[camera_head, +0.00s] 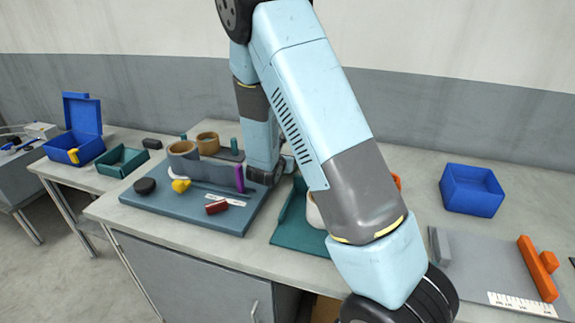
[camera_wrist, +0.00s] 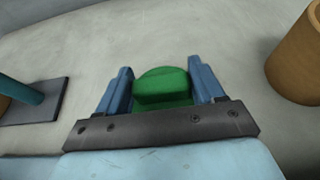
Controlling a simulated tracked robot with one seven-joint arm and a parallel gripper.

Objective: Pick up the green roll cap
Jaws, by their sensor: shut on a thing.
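The green roll cap (camera_wrist: 162,87) shows in the wrist view, between the two blue fingers of my gripper (camera_wrist: 162,82). My gripper is shut on it, with a finger on its left and a finger on its right. The pale worktop lies behind the cap. I cannot tell whether the cap touches the worktop or is held above it. In the head view my arm crosses the middle of the picture, and neither the cap nor the fingers can be made out there.
A brown cylinder (camera_wrist: 298,62) stands right of my gripper in the wrist view; a dark plate (camera_wrist: 48,108) with a teal peg (camera_wrist: 22,92) lies left. In the head view, a blue-grey board (camera_head: 160,205) holds several parts. A blue bin (camera_head: 471,190) stands right.

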